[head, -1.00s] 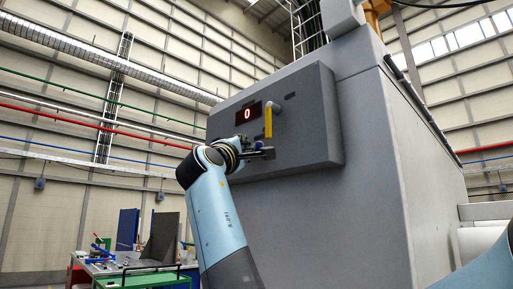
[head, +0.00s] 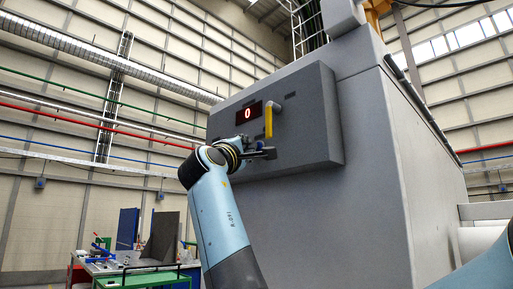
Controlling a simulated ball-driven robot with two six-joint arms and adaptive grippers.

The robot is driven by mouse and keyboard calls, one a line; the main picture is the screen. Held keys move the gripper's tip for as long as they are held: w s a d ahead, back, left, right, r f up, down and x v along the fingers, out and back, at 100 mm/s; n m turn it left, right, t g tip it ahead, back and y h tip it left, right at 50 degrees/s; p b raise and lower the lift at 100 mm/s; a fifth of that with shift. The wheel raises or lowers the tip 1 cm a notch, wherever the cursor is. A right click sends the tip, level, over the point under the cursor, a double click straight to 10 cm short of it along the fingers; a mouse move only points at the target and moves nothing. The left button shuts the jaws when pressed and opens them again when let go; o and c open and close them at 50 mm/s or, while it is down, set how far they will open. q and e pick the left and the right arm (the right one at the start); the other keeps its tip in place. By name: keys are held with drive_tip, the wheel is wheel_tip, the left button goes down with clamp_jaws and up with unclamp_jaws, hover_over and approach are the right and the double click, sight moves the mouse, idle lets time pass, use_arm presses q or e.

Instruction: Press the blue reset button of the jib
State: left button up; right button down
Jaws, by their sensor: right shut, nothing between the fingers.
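The grey control panel (head: 310,125) of the jib is on the front of a large grey cabinet in the head view. It carries a dark display (head: 249,112) with a red 0 and a yellow lever (head: 268,123) hanging from a grey pivot. A small patch of blue (head: 261,145), apparently the blue reset button, shows just below the lever, partly hidden by my right gripper. My right gripper (head: 268,153) is shut and empty, its tips by the blue patch; I cannot tell whether they touch it. My left gripper is out of view.
The grey cabinet (head: 375,180) fills the middle and right. A workbench (head: 150,264) with tools and a green-framed cart (head: 145,280) stand at the lower left. The space left of the panel is open up to the hall wall.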

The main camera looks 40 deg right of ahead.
drive_tip(key=shift+s+a, duration=0.1)
drive_tip(key=shift+a, duration=0.65)
drive_tip(key=shift+s+a+b, duration=0.2)
drive_tip(key=shift+a+b, duration=0.8)
drive_tip(key=shift+a, duration=1.5)
